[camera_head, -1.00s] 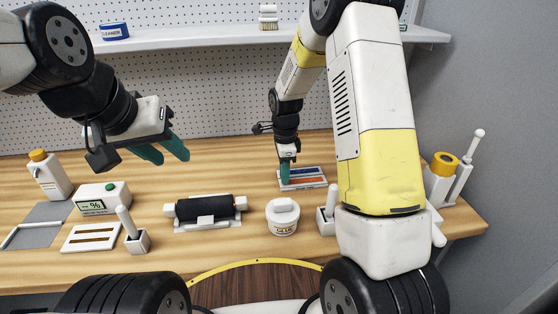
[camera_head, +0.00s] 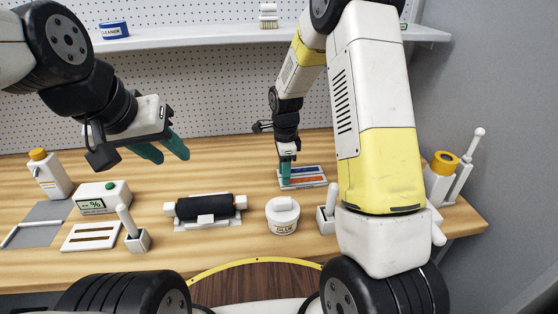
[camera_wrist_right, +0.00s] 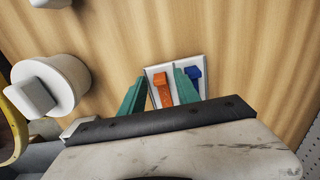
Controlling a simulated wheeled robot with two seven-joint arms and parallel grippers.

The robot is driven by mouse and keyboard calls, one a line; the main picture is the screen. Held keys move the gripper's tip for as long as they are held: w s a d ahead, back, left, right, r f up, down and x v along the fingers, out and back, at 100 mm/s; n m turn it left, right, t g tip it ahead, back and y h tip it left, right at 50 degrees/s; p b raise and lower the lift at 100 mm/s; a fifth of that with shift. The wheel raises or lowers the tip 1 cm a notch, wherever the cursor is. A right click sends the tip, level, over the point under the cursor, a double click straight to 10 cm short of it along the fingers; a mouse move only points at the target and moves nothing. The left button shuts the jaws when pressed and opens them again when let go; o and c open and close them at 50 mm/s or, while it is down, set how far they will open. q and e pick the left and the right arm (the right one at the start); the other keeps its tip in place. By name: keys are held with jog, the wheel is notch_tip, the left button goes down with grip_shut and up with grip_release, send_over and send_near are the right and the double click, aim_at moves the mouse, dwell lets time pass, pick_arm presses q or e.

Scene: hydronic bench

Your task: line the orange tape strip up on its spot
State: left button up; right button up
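The orange tape strip (camera_wrist_right: 162,90) lies on a small white tray (camera_wrist_right: 150,71) beside a blue strip (camera_wrist_right: 193,74). The tray also shows in the head view (camera_head: 318,184). My right gripper (camera_head: 286,180) points down over the tray's left part. In the right wrist view its teal fingers (camera_wrist_right: 159,78) stand apart on either side of the orange strip, with a gap to each. My left gripper (camera_head: 164,153) hangs above the left of the bench, fingers apart and empty. I cannot tell which place is the strip's spot.
A black roller on a white stand (camera_head: 206,209) sits mid-bench, with a glue tub (camera_head: 282,216) to its right. A white plate with two brown strips (camera_head: 92,238), a handled tool in a holder (camera_head: 133,232) and a percent-display box (camera_head: 101,198) are at left.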

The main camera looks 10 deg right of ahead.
jog(key=shift+r, duration=3.45)
jog(key=s+d+r+n+t+y, duration=0.25)
jog(key=s+r+n, duration=0.65)
jog(key=r, duration=0.5)
jog(key=s+r+n+t, duration=0.2)
jog(key=s+n, duration=0.2)
jog(key=s, duration=0.3)
jog(key=s+d+r+n+t, duration=0.1)
jog(key=s+r+n, duration=0.2)
jog(key=s+n, duration=0.2)
jog(key=s, duration=0.3)
jog(key=shift+d+t, duration=0.25)
jog(key=shift+t, duration=0.1)
